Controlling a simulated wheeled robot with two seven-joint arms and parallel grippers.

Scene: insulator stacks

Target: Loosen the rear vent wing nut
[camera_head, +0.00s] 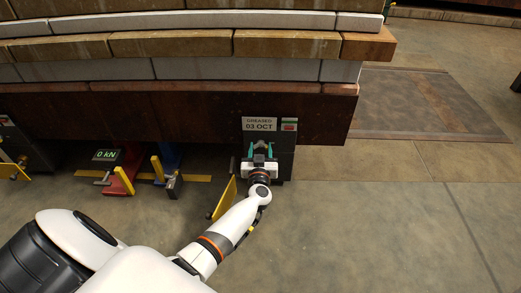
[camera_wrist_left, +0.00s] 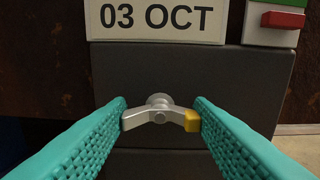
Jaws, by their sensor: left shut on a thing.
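The wing nut (camera_wrist_left: 158,113) is silver with one yellow-tipped wing. It shows in the left wrist view, on the front of a dark grey box (camera_wrist_left: 190,70). My left gripper (camera_wrist_left: 161,118) has teal ribbed fingers, one at each end of the wings, and is shut on the nut. The wings lie nearly level. In the head view my left gripper (camera_head: 259,151) reaches the dark box (camera_head: 284,165) under the rust-brown beam, and the nut is hidden there. My right gripper is not in view.
A label reading "GREASED 03 OCT" (camera_head: 260,124) sits above the nut, with a red and green piece (camera_head: 289,125) beside it. A yellow plate (camera_head: 224,198) stands left of my forearm. A red jack with a "0 kN" display (camera_head: 106,155) is further left.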

